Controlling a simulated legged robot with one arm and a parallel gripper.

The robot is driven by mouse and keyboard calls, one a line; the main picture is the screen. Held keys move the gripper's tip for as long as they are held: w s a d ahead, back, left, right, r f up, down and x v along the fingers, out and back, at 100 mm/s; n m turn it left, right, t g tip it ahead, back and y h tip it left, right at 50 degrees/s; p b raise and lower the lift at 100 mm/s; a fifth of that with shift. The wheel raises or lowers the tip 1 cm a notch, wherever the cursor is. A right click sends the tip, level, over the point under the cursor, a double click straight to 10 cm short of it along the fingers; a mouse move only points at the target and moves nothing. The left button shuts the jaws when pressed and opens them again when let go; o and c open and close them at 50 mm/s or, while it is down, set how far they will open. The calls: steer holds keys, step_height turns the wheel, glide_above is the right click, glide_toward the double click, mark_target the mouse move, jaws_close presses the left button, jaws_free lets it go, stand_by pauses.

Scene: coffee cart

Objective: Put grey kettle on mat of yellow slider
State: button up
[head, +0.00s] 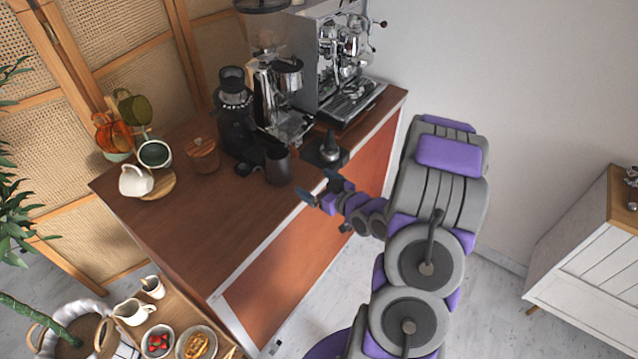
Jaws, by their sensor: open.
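A dark grey jug (278,166), which looks like the grey kettle, stands upright on the brown cart top near its right edge. My gripper (318,187) is open and empty, to the lower right of the jug at the cart's edge and apart from it in the picture. A black mat (338,160) with a dark tamper-like tool (329,146) on it lies to the right of the jug. I cannot make out a yellow slider. The side of the jug facing the machines is hidden.
A black grinder (235,115) and a chrome espresso machine (342,70) stand behind the jug. A wooden canister (203,155) and a cup stand (155,183) are at left. The front of the cart top (210,225) is clear.

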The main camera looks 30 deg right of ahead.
steer(key=shift+s+r, duration=0.1)
steer(key=shift+s, duration=0.25)
